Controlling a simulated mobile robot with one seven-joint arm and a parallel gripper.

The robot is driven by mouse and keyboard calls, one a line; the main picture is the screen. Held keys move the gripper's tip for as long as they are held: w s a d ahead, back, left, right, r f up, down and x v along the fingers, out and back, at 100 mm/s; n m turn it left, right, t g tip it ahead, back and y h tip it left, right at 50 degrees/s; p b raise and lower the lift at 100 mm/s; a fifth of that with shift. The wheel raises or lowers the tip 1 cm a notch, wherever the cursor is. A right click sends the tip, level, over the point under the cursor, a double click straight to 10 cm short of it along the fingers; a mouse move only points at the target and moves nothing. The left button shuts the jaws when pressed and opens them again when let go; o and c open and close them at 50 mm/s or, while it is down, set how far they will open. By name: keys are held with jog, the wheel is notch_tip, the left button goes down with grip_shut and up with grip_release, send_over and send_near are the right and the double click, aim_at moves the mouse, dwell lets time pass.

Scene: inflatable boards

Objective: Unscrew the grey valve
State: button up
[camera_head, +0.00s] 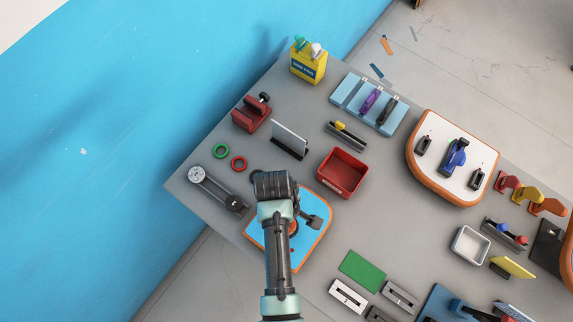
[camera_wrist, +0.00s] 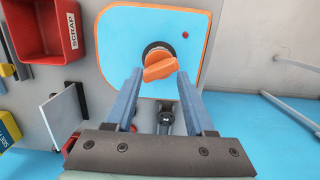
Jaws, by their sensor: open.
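The only valve I make out on the blue board (camera_wrist: 118,50) with an orange rim has an orange handle (camera_wrist: 160,67) on a dark round collar with a pale ring. No clearly grey valve handle shows. My gripper (camera_wrist: 159,78) is open and empty in the wrist view. Its two fingertips stand on either side of the lower part of the handle, with gaps visible; I cannot tell how far above it they are. In the head view the blue board (camera_head: 313,241) lies under my arm, which hides most of the valve.
A red scrap bin (camera_head: 342,173) and a white upright panel (camera_head: 290,136) stand near the board. A dial with a bar (camera_head: 216,187) ends close to the board's left side. Red and green rings lie beyond. A green pad (camera_head: 362,271) lies to the lower right.

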jog(key=m, duration=0.4)
dwell(0.3)
jog(key=shift+m+y, duration=0.3)
jog(key=shift+m, duration=0.8)
jog(key=shift+m+g, duration=0.3)
jog(key=shift+m, duration=0.6)
jog(key=m, duration=0.4)
jog(key=shift+y, duration=0.4)
jog(key=shift+f, duration=0.15)
